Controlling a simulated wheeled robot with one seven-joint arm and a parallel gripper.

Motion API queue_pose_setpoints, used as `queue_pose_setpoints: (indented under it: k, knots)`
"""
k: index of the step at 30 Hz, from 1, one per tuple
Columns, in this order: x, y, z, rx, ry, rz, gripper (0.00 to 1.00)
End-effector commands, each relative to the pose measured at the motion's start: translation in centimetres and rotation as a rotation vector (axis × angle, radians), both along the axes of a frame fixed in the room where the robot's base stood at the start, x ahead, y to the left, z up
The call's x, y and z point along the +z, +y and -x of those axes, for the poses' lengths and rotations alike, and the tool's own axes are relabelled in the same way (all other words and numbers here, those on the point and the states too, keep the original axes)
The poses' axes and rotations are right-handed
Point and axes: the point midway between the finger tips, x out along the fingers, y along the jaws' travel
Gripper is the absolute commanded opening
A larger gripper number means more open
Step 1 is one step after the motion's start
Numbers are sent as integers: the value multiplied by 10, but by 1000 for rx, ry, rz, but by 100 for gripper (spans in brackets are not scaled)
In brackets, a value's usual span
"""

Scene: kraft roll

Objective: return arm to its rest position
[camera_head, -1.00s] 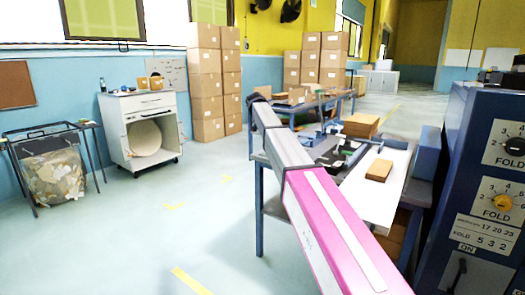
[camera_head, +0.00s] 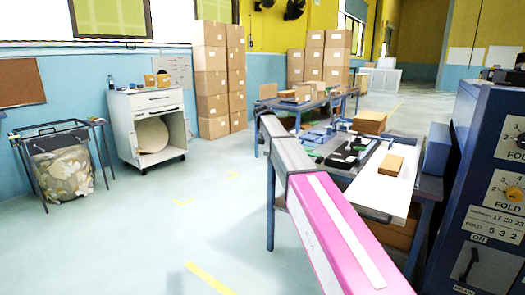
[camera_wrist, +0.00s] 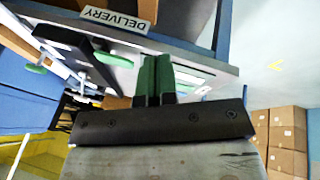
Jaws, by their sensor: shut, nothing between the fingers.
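My arm, pink and grey, stretches from the bottom right of the head view toward the table (camera_head: 428,187). Its far end is at the table's left edge, and my gripper cannot be made out there. In the wrist view my gripper (camera_wrist: 153,82) shows two green fingertips side by side, shut with nothing between them. Behind the fingers is a tilted bench edge with a DELIVERY label (camera_wrist: 115,20).
A blue machine (camera_head: 480,150) with FOLD dials stands close on the right. The table carries brown blocks (camera_head: 390,165) and a white board. A white cabinet (camera_head: 150,125), a waste bin (camera_head: 62,175) and stacked cartons (camera_head: 212,85) stand left and back. Floor at left is clear.

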Motion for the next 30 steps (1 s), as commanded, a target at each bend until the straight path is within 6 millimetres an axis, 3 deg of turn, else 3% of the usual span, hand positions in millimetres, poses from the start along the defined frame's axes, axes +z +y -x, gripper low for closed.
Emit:
queue_pose_setpoints:
  k: [8,11,15,21,27,30]
  knots:
    - [-81,-33,60,58,58,-46,0]
    - [-123,-49,96,90,88,-74,0]
    - [-182,-73,156,139,129,-125,0]
    - [-251,-100,247,200,175,-205,0]
    - [-300,-117,338,245,207,-284,0]
    - [-315,-123,372,260,215,-316,0]
